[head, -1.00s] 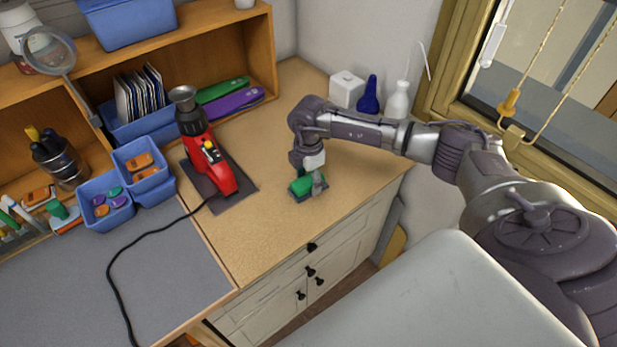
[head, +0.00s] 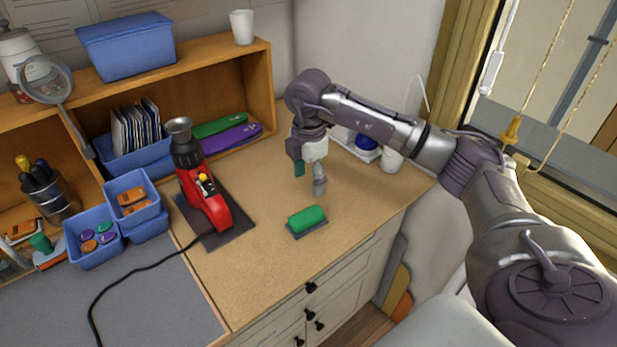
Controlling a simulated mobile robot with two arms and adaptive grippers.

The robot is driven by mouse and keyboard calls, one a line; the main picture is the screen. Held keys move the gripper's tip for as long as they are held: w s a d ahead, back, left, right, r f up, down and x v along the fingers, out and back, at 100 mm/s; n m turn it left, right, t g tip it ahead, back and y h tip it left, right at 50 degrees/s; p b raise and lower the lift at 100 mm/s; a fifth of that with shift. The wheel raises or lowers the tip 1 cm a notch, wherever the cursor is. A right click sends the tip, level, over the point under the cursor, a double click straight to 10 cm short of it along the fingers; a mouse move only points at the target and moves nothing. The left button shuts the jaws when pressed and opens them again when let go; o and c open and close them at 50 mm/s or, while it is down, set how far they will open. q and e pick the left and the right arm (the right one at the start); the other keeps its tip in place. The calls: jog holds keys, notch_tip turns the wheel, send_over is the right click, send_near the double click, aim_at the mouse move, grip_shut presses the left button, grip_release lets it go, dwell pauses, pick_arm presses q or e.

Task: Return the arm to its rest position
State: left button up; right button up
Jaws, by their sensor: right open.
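My right arm (head: 375,122) reaches in from the right over the wooden desk. My right gripper (head: 309,181) points down, open and empty, above the desk. A green block on a dark base (head: 307,220) lies on the desk below and in front of the gripper, apart from it. My left gripper is not in view.
A red heat tool (head: 205,195) stands on a dark mat left of the gripper, its black cord (head: 130,272) running over the grey mat. Blue bins (head: 93,243) and a wooden shelf (head: 262,88) are further left and behind. A blue bottle (head: 366,142) is partly behind the arm.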

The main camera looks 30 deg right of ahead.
jog(key=shift+r, duration=0.85)
